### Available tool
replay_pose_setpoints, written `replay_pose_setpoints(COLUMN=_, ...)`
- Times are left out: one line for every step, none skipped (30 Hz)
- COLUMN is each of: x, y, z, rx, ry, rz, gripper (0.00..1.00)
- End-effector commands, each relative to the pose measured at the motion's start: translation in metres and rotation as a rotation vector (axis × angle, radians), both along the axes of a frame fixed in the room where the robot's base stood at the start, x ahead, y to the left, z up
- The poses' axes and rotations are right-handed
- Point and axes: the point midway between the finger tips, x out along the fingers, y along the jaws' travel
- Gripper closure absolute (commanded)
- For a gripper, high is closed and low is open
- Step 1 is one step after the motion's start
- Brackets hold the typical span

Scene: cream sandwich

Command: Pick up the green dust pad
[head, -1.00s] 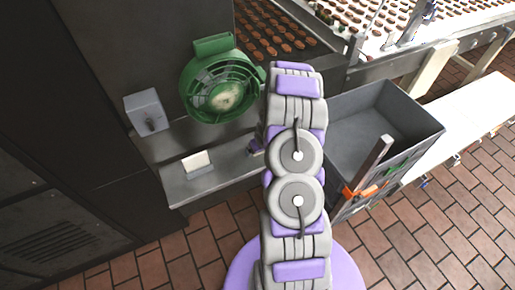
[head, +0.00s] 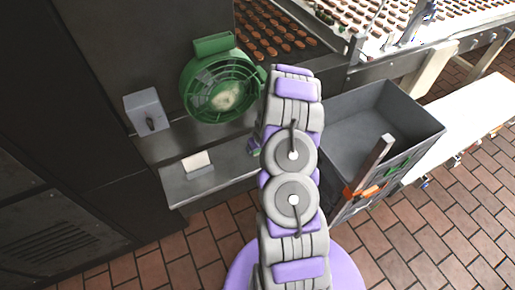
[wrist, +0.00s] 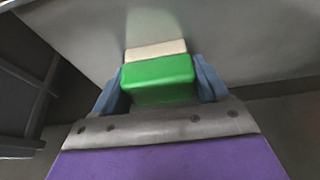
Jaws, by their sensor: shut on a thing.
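The green dust pad (wrist: 158,80) shows in the wrist view as a green block with a pale cream layer along its far side. My gripper (wrist: 160,84) has its two blue fingers on either side of the pad and is shut on it. A grey metal surface lies behind the pad; I cannot tell whether the pad touches it. In the head view the pad and fingertips are hidden behind my arm.
A green round fan (head: 222,86) stands on the left with a grey switch box (head: 146,111) beside it. A metal shelf (head: 228,172) holds a small white block (head: 197,161). A grey bin (head: 345,125) stands to the right. A conveyor with brown sweets (head: 272,38) runs behind.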

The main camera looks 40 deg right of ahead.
Motion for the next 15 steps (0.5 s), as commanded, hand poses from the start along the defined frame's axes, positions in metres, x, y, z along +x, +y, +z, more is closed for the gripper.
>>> replay_pose_setpoints(x=0.0, y=0.0, z=0.0, rx=0.0, ry=0.0, rz=0.0, gripper=0.45)
replay_pose_setpoints(x=0.0, y=0.0, z=0.0, rx=0.0, ry=0.0, rz=0.0, gripper=0.48)
replay_pose_setpoints(x=0.0, y=-0.0001, z=0.0, rx=0.0, ry=0.0, rz=0.0, gripper=0.52)
replay_pose_setpoints(x=0.0, y=-0.0001, z=0.0001, rx=0.0, ry=0.0, rz=0.0, gripper=0.55)
replay_pose_setpoints(x=0.0, y=-0.0001, z=0.0001, rx=0.0, ry=0.0, rz=0.0, gripper=0.57)
replay_pose_setpoints(x=0.0001, y=-0.0001, z=0.0002, rx=0.0, ry=0.0, rz=0.0, gripper=0.57)
replay_pose_setpoints(x=0.0001, y=-0.0001, z=0.0002, rx=0.0, ry=0.0, rz=0.0, gripper=0.57)
replay_pose_setpoints(x=0.0001, y=0.0, z=0.0001, rx=0.0, ry=0.0, rz=0.0, gripper=0.57)
replay_pose_setpoints(x=0.0, y=-0.0001, z=0.0001, rx=0.0, ry=0.0, rz=0.0, gripper=0.57)
replay_pose_setpoints(x=0.0, y=-0.0001, z=0.0001, rx=0.0, ry=0.0, rz=0.0, gripper=0.57)
replay_pose_setpoints(x=0.0, y=0.0, z=0.0002, rx=0.0, ry=0.0, rz=0.0, gripper=0.57)
replay_pose_setpoints(x=0.0, y=0.0, z=0.0007, rx=0.0, ry=0.0, rz=0.0, gripper=0.57)
replay_pose_setpoints(x=0.0001, y=-0.0001, z=0.0012, rx=0.0, ry=-0.001, rz=0.0, gripper=0.57)
replay_pose_setpoints(x=0.0001, y=-0.0001, z=0.002, rx=0.0, ry=-0.001, rz=0.0, gripper=0.57)
replay_pose_setpoints(x=0.0001, y=-0.0001, z=0.0035, rx=0.0, ry=-0.001, rz=0.0, gripper=0.57)
